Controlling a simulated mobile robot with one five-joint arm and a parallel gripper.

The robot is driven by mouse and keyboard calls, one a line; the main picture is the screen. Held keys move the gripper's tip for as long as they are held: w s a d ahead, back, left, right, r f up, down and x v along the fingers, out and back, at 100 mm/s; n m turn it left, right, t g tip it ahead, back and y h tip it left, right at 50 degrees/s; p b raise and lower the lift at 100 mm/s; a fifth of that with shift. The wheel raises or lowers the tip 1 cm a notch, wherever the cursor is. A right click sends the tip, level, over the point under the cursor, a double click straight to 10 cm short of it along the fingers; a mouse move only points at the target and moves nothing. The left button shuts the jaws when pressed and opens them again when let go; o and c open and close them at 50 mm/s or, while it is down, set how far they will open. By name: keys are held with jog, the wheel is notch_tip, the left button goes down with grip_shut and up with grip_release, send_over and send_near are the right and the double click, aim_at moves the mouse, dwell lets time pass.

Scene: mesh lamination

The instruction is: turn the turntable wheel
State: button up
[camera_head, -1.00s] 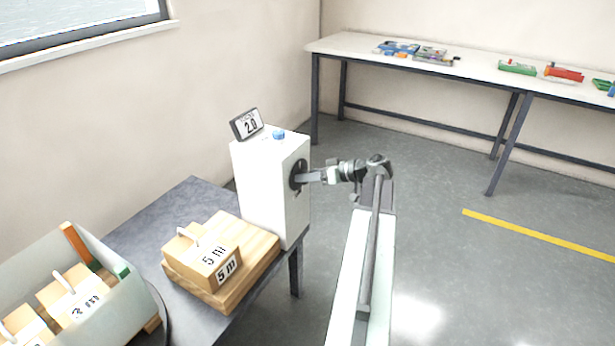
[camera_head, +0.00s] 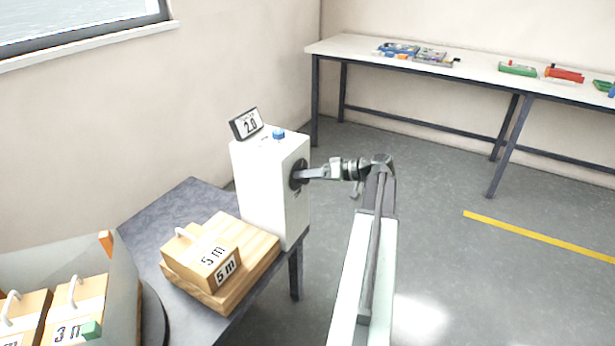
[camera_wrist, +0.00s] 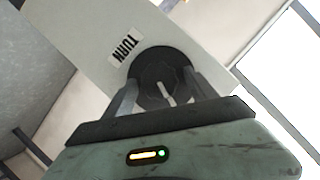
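The wheel (camera_head: 296,174) is a dark round disc on the side of a white box (camera_head: 262,190). It also shows in the wrist view (camera_wrist: 150,68), beside a "TURN" label, with a light raised bar at its middle. My gripper (camera_head: 306,173) is at the wheel. In the wrist view my gripper (camera_wrist: 163,95) has its two fingers well apart, one on each side of the bar, with gaps visible. Whether the fingertips touch the wheel I cannot tell. The turntable (camera_head: 154,318) is a dark disc at the lower left, carrying a pale divided bin (camera_head: 122,275) with wooden blocks.
A long bench (camera_head: 480,72) with coloured parts stands behind. The floor at right is clear.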

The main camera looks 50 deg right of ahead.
jog(key=p+v, duration=0.2)
jog(key=v, duration=0.5)
jog(key=shift+s, duration=0.3)
jog(key=shift+d+r, duration=0.15)
jog(key=shift+d, duration=0.05)
